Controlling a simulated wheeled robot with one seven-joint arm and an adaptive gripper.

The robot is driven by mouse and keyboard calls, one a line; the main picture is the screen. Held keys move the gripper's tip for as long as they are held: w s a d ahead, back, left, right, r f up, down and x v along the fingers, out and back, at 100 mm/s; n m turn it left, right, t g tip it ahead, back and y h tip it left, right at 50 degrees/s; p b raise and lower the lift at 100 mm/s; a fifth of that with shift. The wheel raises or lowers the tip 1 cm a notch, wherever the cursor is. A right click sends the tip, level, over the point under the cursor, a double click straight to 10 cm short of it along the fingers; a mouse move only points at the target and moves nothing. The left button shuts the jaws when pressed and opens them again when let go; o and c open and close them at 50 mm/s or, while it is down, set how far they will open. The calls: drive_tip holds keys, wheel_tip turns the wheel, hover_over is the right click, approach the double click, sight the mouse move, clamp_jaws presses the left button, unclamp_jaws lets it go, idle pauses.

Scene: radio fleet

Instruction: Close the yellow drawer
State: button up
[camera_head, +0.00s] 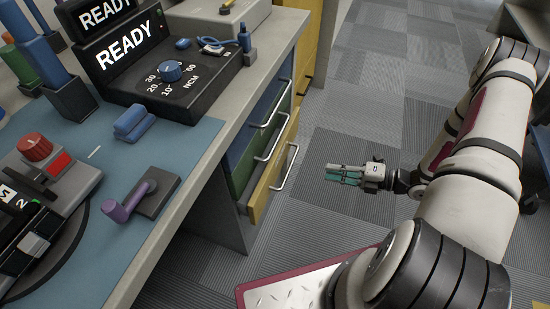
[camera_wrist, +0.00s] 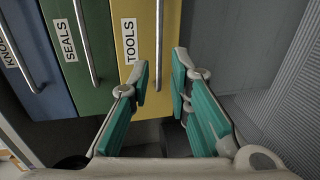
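The yellow drawer (camera_head: 262,196) is the lowest of the blue, green and yellow stack under the bench, and its front juts out past the green one. It has a silver bar handle (camera_head: 288,168). In the wrist view the yellow drawer (camera_wrist: 138,72) bears the label TOOLS, and its handle (camera_wrist: 159,40) shows between my fingertips. My gripper (camera_head: 332,173) is to the right of the handle in the head view, with a visible gap of floor between. The teal-padded fingers (camera_wrist: 162,75) are apart and hold nothing.
The green SEALS drawer (camera_wrist: 78,65) and blue drawer (camera_wrist: 36,65) sit beside the yellow one. The bench (camera_head: 222,140) carries a black READY device (camera_head: 165,75) and a purple lever (camera_head: 125,204). Another yellow-fronted cabinet (camera_head: 302,60) stands farther back. The carpet (camera_head: 350,130) around my gripper is clear.

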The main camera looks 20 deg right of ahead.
sight(291, 163)
drive_tip(key=b+x, duration=0.4)
drive_tip(key=x, duration=1)
drive_tip(key=shift+r, duration=0.1)
drive_tip(key=shift+c, duration=0.5)
clamp_jaws()
